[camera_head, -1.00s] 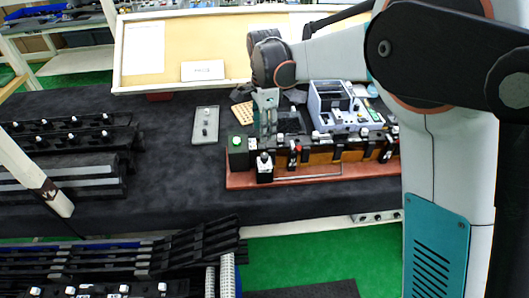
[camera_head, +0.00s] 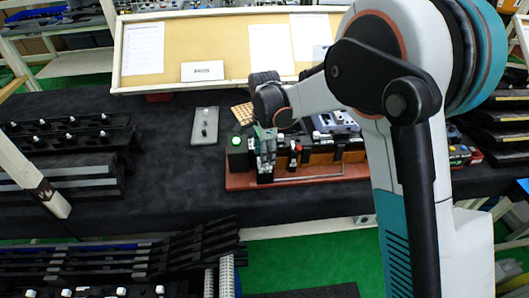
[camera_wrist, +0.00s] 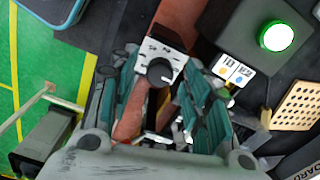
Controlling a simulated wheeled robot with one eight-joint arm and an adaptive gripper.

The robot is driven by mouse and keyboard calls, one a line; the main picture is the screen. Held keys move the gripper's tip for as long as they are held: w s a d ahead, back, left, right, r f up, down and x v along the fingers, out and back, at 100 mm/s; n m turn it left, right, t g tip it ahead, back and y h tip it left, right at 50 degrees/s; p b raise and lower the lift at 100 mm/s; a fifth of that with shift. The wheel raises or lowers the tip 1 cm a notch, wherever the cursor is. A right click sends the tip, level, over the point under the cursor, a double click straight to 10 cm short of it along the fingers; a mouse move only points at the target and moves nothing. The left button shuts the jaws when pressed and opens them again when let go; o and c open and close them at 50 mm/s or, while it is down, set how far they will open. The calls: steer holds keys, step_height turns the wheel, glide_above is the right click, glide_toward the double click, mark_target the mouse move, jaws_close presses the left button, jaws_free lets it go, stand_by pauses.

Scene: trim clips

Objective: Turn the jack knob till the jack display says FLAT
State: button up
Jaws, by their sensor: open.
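A dark round knob (camera_wrist: 160,72) on a small white-topped block (camera_wrist: 158,52) shows in the wrist view, between the two fingers of my gripper (camera_wrist: 161,82). The white top carries small dark marks beside the knob, too small to read. In the head view, my gripper (camera_head: 265,158) is directly over the small black block (camera_head: 265,178) at the front left of the red-brown board and hides its top. The gripper is open, with a finger on either side of the knob; I cannot tell whether they touch it. I cannot make out a display reading FLAT.
A black box with a lit green button (camera_wrist: 276,37) stands close by; the button also shows in the head view (camera_head: 236,141). A small label (camera_wrist: 233,70) lies beside it. Black clips line the red-brown board (camera_head: 240,182). A grey tray (camera_head: 204,126) lies to the left.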

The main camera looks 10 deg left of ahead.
jaws_close()
steer(key=shift+n, duration=0.4)
steer(key=n+b, duration=0.1)
steer(key=n, duration=0.4)
steer(key=shift+n, duration=0.3)
steer(key=n+b, duration=0.1)
steer(key=n, duration=0.8)
steer(key=shift+n+b, duration=0.35)
steer(key=shift+n, duration=0.05)
steer(key=n, duration=0.3)
steer(key=shift+n, duration=0.4)
steer(key=n, duration=0.6)
steer(key=shift+n+b, duration=0.35)
steer(key=shift+n, duration=0.05)
